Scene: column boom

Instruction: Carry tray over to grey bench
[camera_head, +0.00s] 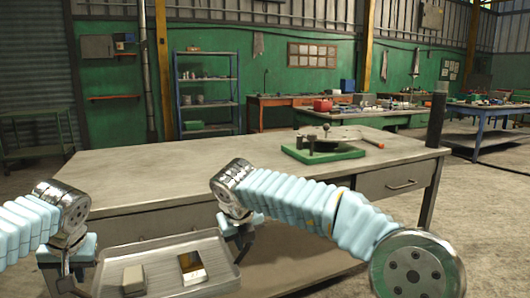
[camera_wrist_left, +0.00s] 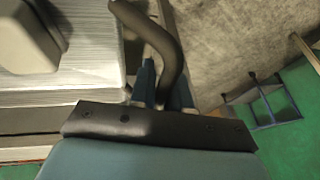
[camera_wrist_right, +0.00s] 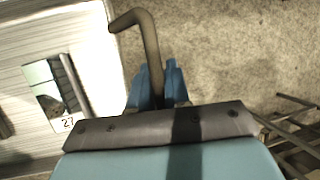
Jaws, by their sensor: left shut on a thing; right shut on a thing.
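The metal tray (camera_head: 160,254) is in the low front of the head view, level-looking, in front of the near bench. It holds a pale block (camera_head: 133,279) and a flat gold-and-white piece (camera_head: 192,266). My left gripper (camera_head: 67,278) is shut on the tray's left handle, a dark bent bar (camera_wrist_left: 168,45) in the left wrist view. My right gripper (camera_head: 240,248) is shut on the right handle (camera_wrist_right: 148,40). The grey-topped bench (camera_head: 140,172) stands just beyond the tray. The tray's front edge is cut off by the picture.
A green base with a dark device (camera_head: 323,152) stands on the bench's right half; the left part of its top is bare. The bench has a drawer (camera_head: 393,183). Shelving (camera_head: 207,90) and other cluttered benches (camera_head: 485,110) stand farther back.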

